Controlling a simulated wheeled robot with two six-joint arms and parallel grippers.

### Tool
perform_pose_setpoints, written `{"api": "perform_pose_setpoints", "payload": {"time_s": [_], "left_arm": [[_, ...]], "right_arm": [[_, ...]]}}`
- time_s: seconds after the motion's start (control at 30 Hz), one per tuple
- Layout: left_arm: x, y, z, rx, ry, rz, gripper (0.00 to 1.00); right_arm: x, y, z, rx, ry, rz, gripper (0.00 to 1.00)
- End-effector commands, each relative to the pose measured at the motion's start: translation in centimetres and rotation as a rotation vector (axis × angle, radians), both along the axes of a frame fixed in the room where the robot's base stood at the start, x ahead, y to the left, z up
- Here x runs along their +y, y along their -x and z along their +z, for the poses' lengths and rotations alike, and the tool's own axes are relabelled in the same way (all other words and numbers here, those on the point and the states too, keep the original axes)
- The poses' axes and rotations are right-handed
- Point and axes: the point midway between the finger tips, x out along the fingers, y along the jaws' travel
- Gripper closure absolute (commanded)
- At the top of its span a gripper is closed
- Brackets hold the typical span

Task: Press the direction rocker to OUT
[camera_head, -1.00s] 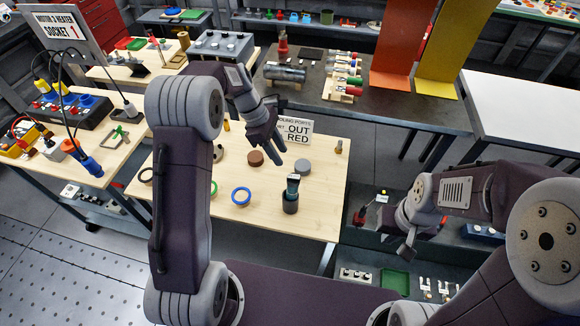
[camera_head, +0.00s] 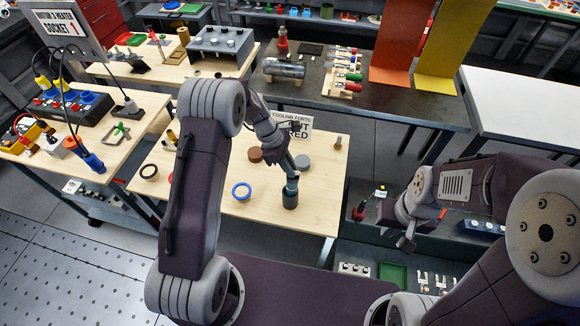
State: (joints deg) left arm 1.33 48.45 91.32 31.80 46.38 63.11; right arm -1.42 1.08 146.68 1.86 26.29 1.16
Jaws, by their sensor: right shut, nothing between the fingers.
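A dark upright cylindrical device (camera_head: 290,198) with a teal band near its top stands on the light wooden table (camera_head: 240,207). The direction rocker is too small to make out. My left gripper (camera_head: 291,174) points down at the top of this device, touching it or just above. The gripper covers part of the device's top, and the finger gap is not clear. My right gripper (camera_head: 407,243) is shut and empty, right of the table. A sign (camera_head: 299,123) headed "COOLING PORTS" is partly covered by my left arm; it shows "RED".
The table's front right is clear. A dark shelf with a green tray (camera_head: 392,274) is at the lower right.

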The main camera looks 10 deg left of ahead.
Motion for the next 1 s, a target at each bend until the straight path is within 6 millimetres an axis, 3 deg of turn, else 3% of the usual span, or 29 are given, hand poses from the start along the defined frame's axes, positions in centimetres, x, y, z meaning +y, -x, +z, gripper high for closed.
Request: {"api": "perform_pose_setpoints", "payload": {"time_s": [0.17,0.4,0.47,0.7,1.0], "left_arm": [[0.0,0.0,0.2,0.002,-0.009,-0.001,1.0],[-0.8,0.2,1.4,0.0,-0.208,-0.01,1.0],[-1.0,0.2,1.1,-0.004,-0.266,-0.012,1.0],[-1.3,0.0,0.4,-0.015,-0.391,-0.005,1.0],[-1.3,0.0,0.3,-0.017,-0.399,0.0,1.0]], "right_arm": [[0.0,0.0,0.5,0.0,0.0,0.0,1.0],[0.0,0.0,6.2,0.0,0.0,0.0,1.0],[0.0,0.0,7.0,-0.001,0.0,0.0,1.0],[0.0,0.0,7.5,0.0,0.0,0.0,1.0],[0.0,0.0,7.4,0.0,0.0,0.0,1.0]]}}
